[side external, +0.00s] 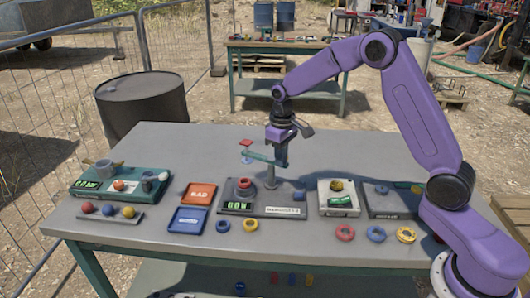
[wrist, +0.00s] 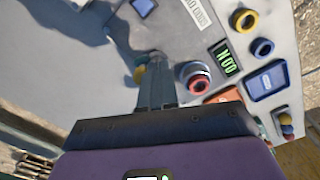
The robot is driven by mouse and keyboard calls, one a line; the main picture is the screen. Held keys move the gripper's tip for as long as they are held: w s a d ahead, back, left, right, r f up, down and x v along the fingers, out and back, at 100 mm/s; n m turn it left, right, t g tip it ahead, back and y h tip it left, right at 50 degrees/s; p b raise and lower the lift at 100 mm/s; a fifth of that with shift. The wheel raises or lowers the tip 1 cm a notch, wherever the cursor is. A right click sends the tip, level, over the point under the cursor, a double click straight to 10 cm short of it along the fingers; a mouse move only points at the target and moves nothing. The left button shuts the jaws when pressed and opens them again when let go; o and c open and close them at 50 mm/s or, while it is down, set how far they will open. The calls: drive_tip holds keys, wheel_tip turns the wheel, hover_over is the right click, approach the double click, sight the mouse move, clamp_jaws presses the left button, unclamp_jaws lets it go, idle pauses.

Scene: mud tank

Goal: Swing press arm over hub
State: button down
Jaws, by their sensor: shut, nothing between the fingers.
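The press arm (side external: 258,156) is a thin teal bar on a grey post (side external: 270,177), with a red square top at its left end. In the side view that end stands above and behind the hub, not clearly over it. The hub (side external: 243,186) carries a red ring on the grey station base; it also shows in the wrist view (wrist: 196,80). My gripper (side external: 281,164) is shut and empty, pointing down beside the bar's right end by the post. I cannot tell whether it touches the bar. In the wrist view my fingers (wrist: 157,70) hide part of the area beside the hub.
A green display (side external: 238,205) sits in front of the hub. An orange tray (side external: 201,193) and a blue tray (side external: 188,220) lie left. Loose rings, including a red one (side external: 345,233), lie along the front. A small scale-like station (side external: 338,198) stands right. The table's back is clear.

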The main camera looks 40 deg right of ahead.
drive_tip(key=shift+d, duration=0.7)
drive_tip(key=shift+w+d, duration=0.3)
drive_tip(key=shift+d, duration=0.3)
drive_tip(key=shift+s, duration=0.15)
idle(0.4)
drive_tip(key=shift+s+a, duration=0.2)
drive_tip(key=shift+s, duration=0.25)
drive_tip(key=shift+r, duration=3.5)
